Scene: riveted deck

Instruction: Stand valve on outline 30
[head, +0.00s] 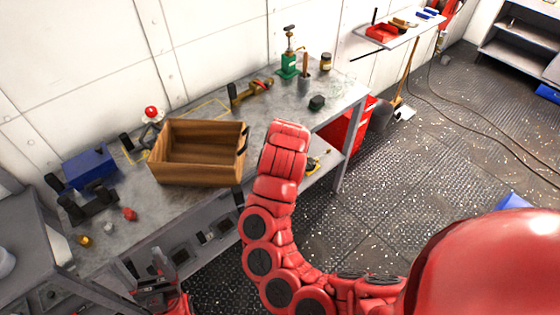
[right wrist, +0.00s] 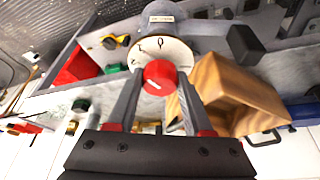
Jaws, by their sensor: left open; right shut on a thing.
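In the right wrist view my right gripper (right wrist: 160,110) is shut on the red knob of a valve (right wrist: 160,72). The valve has a white marked dial and a grey body beyond it. The crossing red arm hides this gripper and valve in the head view. My left gripper (head: 160,283) is open and empty at the lower left, in front of the workbench. Yellow outlines (head: 210,107) are drawn on the bench behind the wooden crate; I cannot read a number 30. A red-topped white fitting (head: 151,113) stands behind the crate's left end.
The wooden crate (head: 196,181) stands mid-bench on the grey workbench (head: 262,101). A blue box (head: 90,168) and dark parts lie left. Bench surface between brass fitting and dark green block is bare.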

